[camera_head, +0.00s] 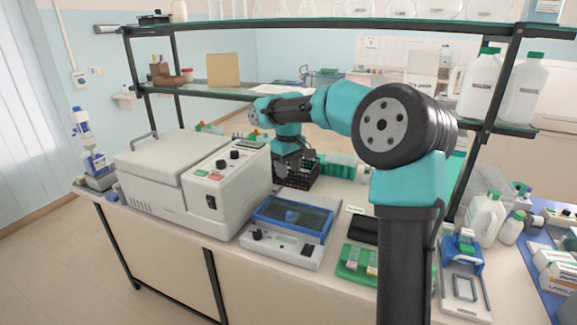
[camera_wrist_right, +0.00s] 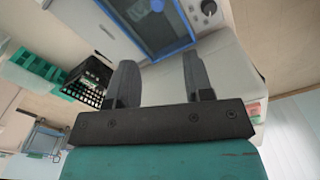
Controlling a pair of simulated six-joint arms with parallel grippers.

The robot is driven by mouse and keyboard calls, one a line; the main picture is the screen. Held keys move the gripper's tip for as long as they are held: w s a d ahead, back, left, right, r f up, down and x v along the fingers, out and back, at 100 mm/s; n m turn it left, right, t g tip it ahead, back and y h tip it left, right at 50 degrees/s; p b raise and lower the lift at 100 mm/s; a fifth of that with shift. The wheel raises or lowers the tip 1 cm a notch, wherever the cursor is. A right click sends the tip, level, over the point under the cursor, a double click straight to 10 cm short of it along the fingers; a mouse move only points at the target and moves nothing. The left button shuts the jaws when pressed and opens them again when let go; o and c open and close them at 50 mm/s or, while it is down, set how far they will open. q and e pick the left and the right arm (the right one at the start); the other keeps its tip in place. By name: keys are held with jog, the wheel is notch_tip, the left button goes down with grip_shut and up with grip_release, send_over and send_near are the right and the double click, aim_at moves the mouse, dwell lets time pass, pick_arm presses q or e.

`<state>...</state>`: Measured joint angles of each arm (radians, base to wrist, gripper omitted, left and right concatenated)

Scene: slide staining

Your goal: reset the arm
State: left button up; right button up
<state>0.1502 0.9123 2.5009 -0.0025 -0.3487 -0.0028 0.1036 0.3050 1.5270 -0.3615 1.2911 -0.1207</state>
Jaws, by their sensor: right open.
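My right arm reaches over the bench from the lower right in the head view. Its right gripper (camera_head: 292,164) hangs in the air in front of the black crate, above the back of the bench. In the right wrist view the two dark fingers of this gripper (camera_wrist_right: 157,68) stand well apart with nothing between them. My left gripper is in neither view.
A large white machine (camera_head: 165,178) stands left of the gripper. A blue-framed device (camera_head: 291,217) is in front of it, and a black crate (camera_head: 300,177) behind. Glass shelves (camera_head: 330,23) span above. Green-capped bottles (camera_head: 486,215) crowd the right.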

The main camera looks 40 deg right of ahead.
jog(key=shift+r, duration=0.4)
